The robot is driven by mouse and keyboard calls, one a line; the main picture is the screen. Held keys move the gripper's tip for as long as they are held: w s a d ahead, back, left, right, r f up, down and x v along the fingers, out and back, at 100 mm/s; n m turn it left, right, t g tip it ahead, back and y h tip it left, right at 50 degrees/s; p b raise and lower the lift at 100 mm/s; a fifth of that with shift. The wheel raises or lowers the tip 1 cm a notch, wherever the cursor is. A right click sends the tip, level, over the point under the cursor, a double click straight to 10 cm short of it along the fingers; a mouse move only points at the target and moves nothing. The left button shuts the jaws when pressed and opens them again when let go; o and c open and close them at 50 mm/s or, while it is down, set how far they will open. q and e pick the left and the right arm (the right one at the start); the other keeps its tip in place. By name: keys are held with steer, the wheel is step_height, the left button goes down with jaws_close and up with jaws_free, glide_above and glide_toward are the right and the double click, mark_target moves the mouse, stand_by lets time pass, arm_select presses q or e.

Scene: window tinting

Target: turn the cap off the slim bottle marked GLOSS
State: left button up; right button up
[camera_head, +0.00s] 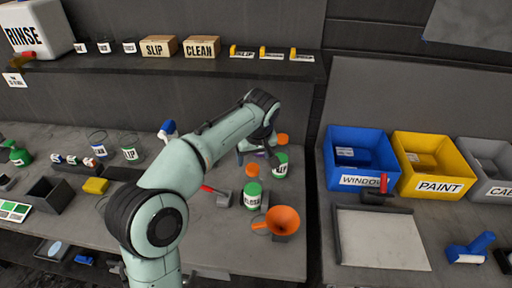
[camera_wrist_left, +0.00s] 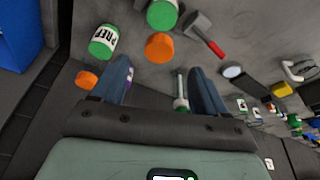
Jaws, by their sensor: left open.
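My left gripper (camera_head: 258,156) is open, with nothing seen clamped in it. In the left wrist view its two dark blue fingers (camera_wrist_left: 158,72) stand apart. A slim upright object with a grey stem (camera_wrist_left: 181,90) shows between them, closer to the right finger; I cannot read a label on it or tell whether it touches the finger. I cannot read GLOSS on anything. A green-topped bottle (camera_head: 252,192) stands in front of the gripper, its label unclear. Another green-topped bottle (camera_head: 280,166), marked PREP in the wrist view (camera_wrist_left: 103,40), stands to the right. My right gripper is not in view.
An orange funnel (camera_head: 283,220) and a red-handled tool (camera_head: 220,195) are in front. Blue (camera_head: 360,140) and yellow (camera_head: 428,148) bins stand right. A shelf (camera_head: 200,65) runs behind. The front middle of the bench is clear.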

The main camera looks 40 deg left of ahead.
mark_target(253, 167)
arm_select(q)
steer(key=x, duration=0.6)
steer(key=shift+w+r, duration=0.1)
steer(key=shift+w, duration=0.05)
